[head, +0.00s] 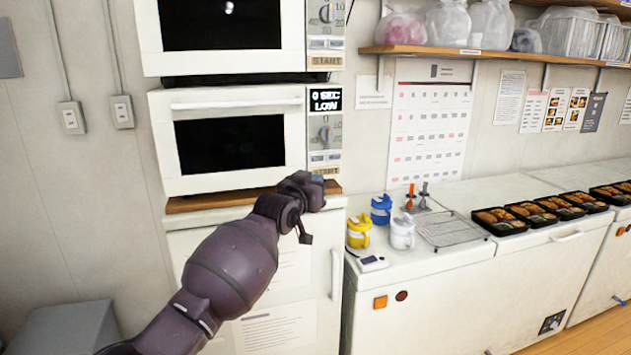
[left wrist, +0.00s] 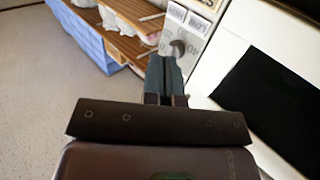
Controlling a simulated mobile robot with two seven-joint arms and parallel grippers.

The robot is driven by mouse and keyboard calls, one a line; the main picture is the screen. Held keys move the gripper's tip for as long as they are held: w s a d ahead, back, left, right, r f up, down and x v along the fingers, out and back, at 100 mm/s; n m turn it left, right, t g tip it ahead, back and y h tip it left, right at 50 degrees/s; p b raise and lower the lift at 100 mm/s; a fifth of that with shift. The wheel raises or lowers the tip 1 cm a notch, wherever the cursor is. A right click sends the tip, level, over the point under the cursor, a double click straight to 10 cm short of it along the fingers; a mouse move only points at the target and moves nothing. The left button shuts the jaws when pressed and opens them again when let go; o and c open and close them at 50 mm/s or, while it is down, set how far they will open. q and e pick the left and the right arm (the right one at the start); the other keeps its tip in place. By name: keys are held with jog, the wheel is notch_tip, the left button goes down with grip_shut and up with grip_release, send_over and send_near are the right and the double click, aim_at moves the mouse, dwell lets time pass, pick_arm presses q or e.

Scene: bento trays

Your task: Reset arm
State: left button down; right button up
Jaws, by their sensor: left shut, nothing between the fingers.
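My left arm reaches in from the lower left of the head view. Its gripper (head: 318,178) is in front of the lower right part of the lower microwave (head: 225,97), near its control panel. In the left wrist view the fingers of my left gripper (left wrist: 165,70) are together with nothing between them. A round knob (left wrist: 178,47) on the panel shows just past the fingertips. I cannot tell whether the fingertips touch the panel. My right gripper is in neither view.
A second microwave (head: 238,60) stands above the lower one. Yellow (head: 359,231), blue (head: 381,209) and white (head: 402,232) containers stand on the white counter, beside a wire rack (head: 450,230). Several black bento trays (head: 502,228) line the counter to the right.

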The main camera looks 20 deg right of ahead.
pick_arm(q)
jog(key=s+a+r+t, duration=0.2)
jog(key=s+a+r, duration=0.2)
jog(key=a+r, duration=0.15)
jog(key=s+a+f+n+t+y+b, duration=0.15)
jog(key=s+a+f+y, duration=0.35)
jog(key=a+f, duration=0.75)
jog(key=s+a+f+n+y, duration=0.25)
jog(key=s+a+f, duration=0.45)
jog(key=a+f, duration=0.55)
jog(key=s+a+f+n+g+y, duration=0.1)
jog(key=s+a+f, duration=0.4)
jog(key=s+f, duration=0.2)
jog(key=s+a+f+n+g+y, duration=0.1)
jog(key=s+a+f+g+y, duration=0.1)
jog(key=s+a+f, duration=0.3)
jog(key=s+a+f+n+g+y, duration=0.1)
jog(key=s+a+f+g, duration=0.1)
jog(key=s+a+f, duration=0.4)
jog(key=s+f, duration=0.5)
jog(key=s, duration=0.5)
jog(key=shift+s+y, duration=0.25)
jog(key=shift+y, duration=0.1)
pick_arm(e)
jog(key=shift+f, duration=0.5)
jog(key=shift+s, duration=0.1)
